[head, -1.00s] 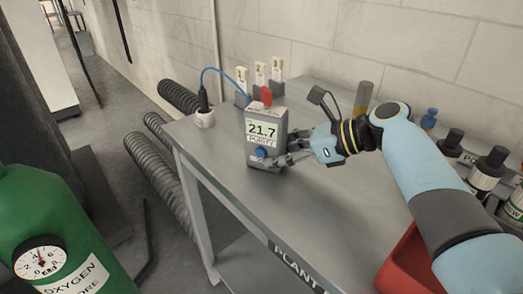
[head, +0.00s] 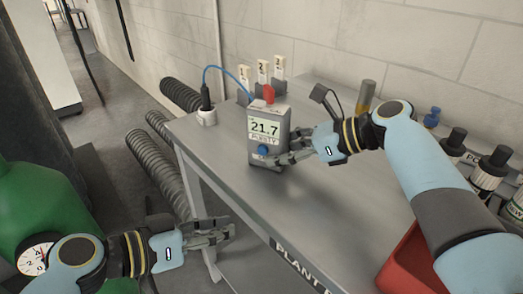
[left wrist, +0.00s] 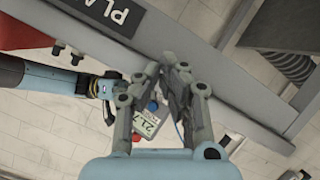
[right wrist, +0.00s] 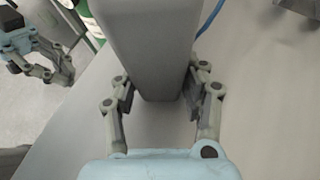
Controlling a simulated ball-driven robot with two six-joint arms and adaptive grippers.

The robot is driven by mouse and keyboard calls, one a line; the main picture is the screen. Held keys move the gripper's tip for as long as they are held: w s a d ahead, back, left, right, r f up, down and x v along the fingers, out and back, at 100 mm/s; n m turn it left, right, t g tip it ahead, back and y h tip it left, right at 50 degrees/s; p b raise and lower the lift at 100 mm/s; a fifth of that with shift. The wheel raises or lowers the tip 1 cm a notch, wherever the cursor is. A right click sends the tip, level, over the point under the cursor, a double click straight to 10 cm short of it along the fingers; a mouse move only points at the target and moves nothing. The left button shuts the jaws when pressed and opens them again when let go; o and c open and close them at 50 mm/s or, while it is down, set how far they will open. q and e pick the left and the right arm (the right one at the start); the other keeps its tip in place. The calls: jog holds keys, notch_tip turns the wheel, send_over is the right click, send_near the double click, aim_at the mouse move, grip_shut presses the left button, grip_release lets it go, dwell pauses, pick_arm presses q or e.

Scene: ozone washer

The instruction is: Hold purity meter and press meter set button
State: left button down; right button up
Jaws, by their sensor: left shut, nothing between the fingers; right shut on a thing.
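The purity meter (head: 268,137) is a grey box with a screen reading 21.7, a blue button (head: 263,150) low on its front and a red part on top. It stands upright on the grey bench. My right gripper (head: 279,160) is shut on its lower body from the right; the right wrist view shows a finger on each side of the meter (right wrist: 147,45). My left gripper (head: 232,231) is shut and empty, below and left of the meter, off the bench's front edge. The left wrist view shows its closed fingertips (left wrist: 176,68), with the meter (left wrist: 146,121) beyond.
The bench (head: 330,200) has clear room in front of the meter. A red tray (head: 410,262) and dark-capped bottles (head: 490,165) are on the right. Numbered white-topped items (head: 262,72) stand behind the meter. A blue cable runs to it. A green oxygen cylinder (head: 40,195) is at lower left.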

pick_arm(q)
notch_tip(320, 180, up, 7)
jog(key=d+m+h, duration=0.1)
jog(key=h, duration=0.1)
jog(key=shift+w+d+m+t, duration=0.2)
jog(key=shift+d+m+t, duration=0.1)
jog(key=shift+d+m, duration=0.1)
jog(key=shift+w+f, duration=0.1)
jog(key=shift+w+d, duration=0.5)
jog(key=shift+w, duration=0.85)
jog(key=shift+w+d, duration=0.5)
jog(key=shift+w, duration=0.8)
jog(key=shift+w+d, duration=0.5)
jog(key=shift+w, duration=0.85)
jog(key=shift+w, duration=0.15)
jog(key=shift+w+d, duration=0.15)
jog(key=shift+w, duration=0.1)
jog(key=shift+w+d+r, duration=0.2)
jog(key=shift+w, duration=0.35)
jog(key=shift+s, duration=0.15)
jog(key=shift+s+a, duration=0.35)
jog(key=shift+s, duration=0.45)
